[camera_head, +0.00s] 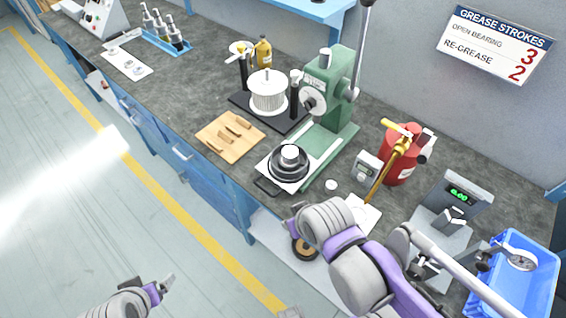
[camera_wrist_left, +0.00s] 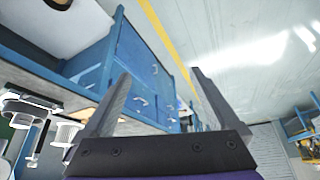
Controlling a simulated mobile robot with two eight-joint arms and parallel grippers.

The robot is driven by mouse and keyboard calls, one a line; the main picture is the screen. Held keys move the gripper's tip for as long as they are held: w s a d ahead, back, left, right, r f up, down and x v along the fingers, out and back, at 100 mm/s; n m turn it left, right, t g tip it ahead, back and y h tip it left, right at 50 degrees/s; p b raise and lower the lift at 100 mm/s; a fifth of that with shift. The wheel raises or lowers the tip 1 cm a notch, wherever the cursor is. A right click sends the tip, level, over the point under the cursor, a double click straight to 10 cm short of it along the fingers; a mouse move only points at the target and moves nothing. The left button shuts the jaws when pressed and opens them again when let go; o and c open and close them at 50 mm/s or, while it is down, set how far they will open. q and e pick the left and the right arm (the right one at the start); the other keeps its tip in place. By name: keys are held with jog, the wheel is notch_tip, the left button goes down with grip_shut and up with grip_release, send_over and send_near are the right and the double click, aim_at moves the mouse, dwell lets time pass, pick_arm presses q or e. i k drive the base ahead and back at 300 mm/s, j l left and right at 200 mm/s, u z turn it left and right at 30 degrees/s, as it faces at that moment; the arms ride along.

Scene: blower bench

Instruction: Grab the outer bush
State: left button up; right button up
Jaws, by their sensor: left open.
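No part is clearly marked as the outer bush. A black ring-shaped part with a white cylinder at its middle (camera_head: 289,160) sits on a white plate at the foot of the green press (camera_head: 325,100). Small ring-like parts lie on a white mat (camera_head: 150,72) at the back left. My left gripper (camera_head: 165,284) is low over the floor, away from the bench. In the left wrist view it (camera_wrist_left: 160,95) is open, with nothing between its fingers. My right gripper (camera_head: 293,214) is at the bench's front edge, mostly hidden by its own wrist.
The left floor is clear.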

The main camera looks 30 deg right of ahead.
aim_at(290, 153)
jog(key=i+j, duration=0.5)
jog(key=j, duration=0.2)
jog(key=i+j+z, duration=0.1)
jog(key=z, duration=0.3)
jog(key=j+z, duration=0.2)
jog(key=z, duration=0.2)
jog(key=i+j+z, duration=0.1)
jog(key=z, duration=0.3)
jog(key=j+z, duration=0.1)
jog(key=z, duration=0.4)
